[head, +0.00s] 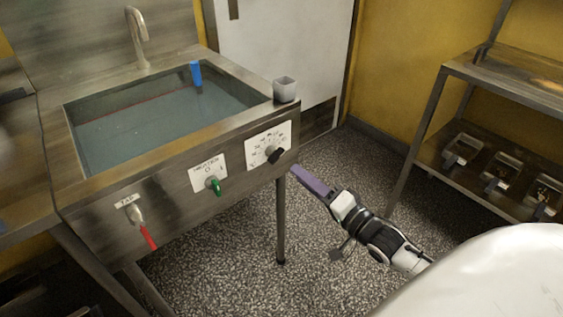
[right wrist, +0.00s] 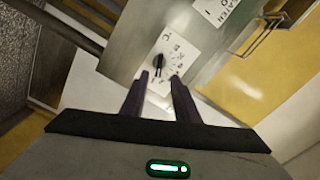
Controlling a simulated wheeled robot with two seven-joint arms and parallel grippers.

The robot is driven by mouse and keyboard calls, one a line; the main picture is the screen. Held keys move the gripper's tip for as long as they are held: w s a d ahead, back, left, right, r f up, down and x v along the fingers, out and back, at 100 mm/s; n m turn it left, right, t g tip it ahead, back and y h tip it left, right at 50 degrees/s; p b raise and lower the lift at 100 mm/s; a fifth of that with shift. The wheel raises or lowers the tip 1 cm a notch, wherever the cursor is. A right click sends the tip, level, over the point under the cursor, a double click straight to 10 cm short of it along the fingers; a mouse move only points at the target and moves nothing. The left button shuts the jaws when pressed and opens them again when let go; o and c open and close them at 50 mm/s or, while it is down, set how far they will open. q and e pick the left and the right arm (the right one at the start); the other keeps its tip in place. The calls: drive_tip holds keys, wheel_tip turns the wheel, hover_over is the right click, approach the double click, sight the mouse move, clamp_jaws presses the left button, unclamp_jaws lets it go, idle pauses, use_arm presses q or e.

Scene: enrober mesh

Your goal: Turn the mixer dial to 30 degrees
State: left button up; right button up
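The dial is a black knob (head: 275,155) on a white scale plate (head: 262,140), at the right end of the steel sink unit's front. Small numbers ring it, too small to read surely, so I cannot tell its setting. In the right wrist view the knob (right wrist: 158,62) shows just beyond my fingertips, roughly between them. My right gripper (head: 294,169) has purple fingers and points at the dial from the lower right. In the right wrist view its fingers (right wrist: 159,78) stand apart with nothing between them. My left gripper is out of view.
A green knob (head: 214,186) on its own plate and a red-handled tap (head: 147,236) sit left of the dial. The water-filled basin (head: 85,165) holds a blue object (head: 195,73). A grey cup (head: 285,90) stands on the rim. A metal rack (head: 432,125) is at right.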

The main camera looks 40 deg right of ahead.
sight(279, 158)
drive_tip(key=w, duration=0.5)
drive_tip(key=w+b, duration=0.1)
drive_tip(key=w, duration=0.2)
drive_tip(key=shift+w+a, duration=0.35)
drive_tip(key=shift+a, duration=0.05)
clamp_jaws()
